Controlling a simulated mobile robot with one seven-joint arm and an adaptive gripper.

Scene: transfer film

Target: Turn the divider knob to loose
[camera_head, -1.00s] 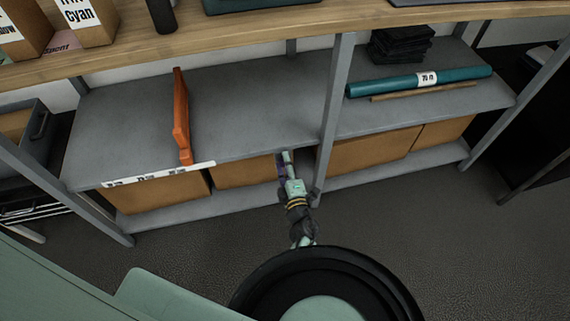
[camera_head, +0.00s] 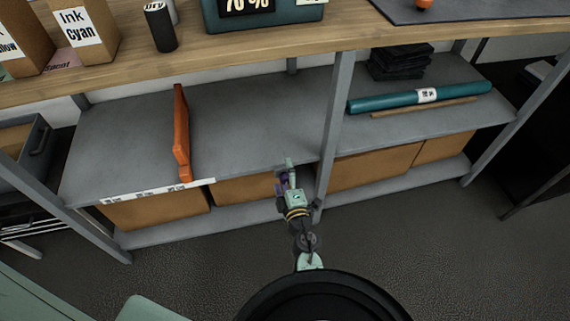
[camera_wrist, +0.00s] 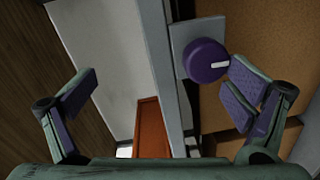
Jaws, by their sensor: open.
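The purple round knob (camera_wrist: 205,61) with a white pointer mark sits on a grey plate (camera_wrist: 183,38) in the wrist view. Its white mark points right in that picture. I cannot make the knob out in the head view. The orange divider (camera_head: 181,135) stands upright on the left grey shelf, and its orange face also shows in the wrist view (camera_wrist: 152,128). My gripper (camera_wrist: 162,90) is open and empty, with its right finger close beside the knob and its left finger well apart. In the head view my gripper (camera_head: 287,178) is at the shelf's front edge, left of the middle post.
A white label strip (camera_head: 158,190) runs along the shelf's front edge. A grey post (camera_head: 333,135) stands just right of my gripper. Cardboard boxes (camera_head: 155,210) fill the lower level. A teal roll (camera_head: 390,99) lies on the right shelf. Free floor (camera_head: 440,240) lies in front.

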